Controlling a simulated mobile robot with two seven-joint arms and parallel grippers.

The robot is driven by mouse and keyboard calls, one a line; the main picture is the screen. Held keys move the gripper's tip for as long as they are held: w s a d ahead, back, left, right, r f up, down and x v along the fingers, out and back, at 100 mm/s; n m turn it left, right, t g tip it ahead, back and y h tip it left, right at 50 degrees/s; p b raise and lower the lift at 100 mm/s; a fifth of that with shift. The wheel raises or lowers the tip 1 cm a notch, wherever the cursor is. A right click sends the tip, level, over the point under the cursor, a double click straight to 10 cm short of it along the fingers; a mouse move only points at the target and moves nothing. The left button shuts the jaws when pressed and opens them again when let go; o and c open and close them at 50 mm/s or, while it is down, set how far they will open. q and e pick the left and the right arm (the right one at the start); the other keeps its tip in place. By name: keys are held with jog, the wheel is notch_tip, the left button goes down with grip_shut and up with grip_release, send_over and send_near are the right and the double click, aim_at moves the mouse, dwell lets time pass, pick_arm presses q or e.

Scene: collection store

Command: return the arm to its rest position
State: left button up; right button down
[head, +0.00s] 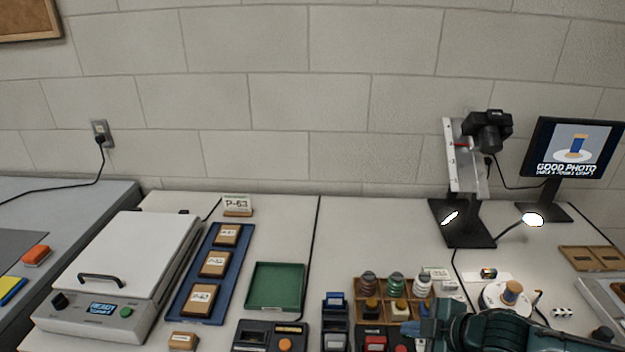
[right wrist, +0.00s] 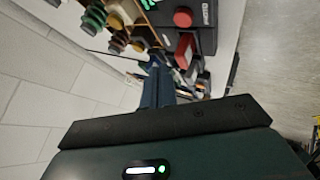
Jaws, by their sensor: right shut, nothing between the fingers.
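My right arm comes into the head view from the lower right. Its right gripper (head: 408,328) points left, low over the front of the table, beside the wooden rack. In the right wrist view the blue fingers (right wrist: 157,72) are together with nothing between them. My left gripper does not show in either view.
A wooden rack (head: 411,306) of stamps and spools sits close to my right gripper. A turntable (head: 491,302), camera stand (head: 466,222) and monitor (head: 574,149) stand at right. A green tray (head: 275,308), blue tray (head: 228,275) and white-lidded machine (head: 125,253) lie left.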

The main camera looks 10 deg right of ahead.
jog(key=s+a+f, duration=0.1)
jog(key=a, duration=0.2)
jog(key=s+a+f+m+y, duration=0.1)
jog(key=a, duration=0.1)
jog(key=s+a+f+m, duration=0.1)
jog(key=a, duration=0.2)
jog(key=shift+a+f+y, duration=0.1)
jog(key=shift+a+y, duration=0.25)
jog(key=shift+y, duration=0.05)
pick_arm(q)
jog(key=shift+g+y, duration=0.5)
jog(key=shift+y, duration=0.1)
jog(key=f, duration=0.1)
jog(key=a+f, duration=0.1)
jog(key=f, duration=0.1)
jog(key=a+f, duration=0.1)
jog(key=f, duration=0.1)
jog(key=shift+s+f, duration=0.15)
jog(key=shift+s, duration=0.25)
pick_arm(e)
jog(key=s+a+f+m+t+h, duration=0.2)
jog(key=s+f+m, duration=0.3)
jog(key=s+m, duration=0.4)
jog(key=shift+a+f+m+h, duration=0.4)
jog(key=shift+a+h, duration=0.1)
jog(key=shift+a, duration=0.15)
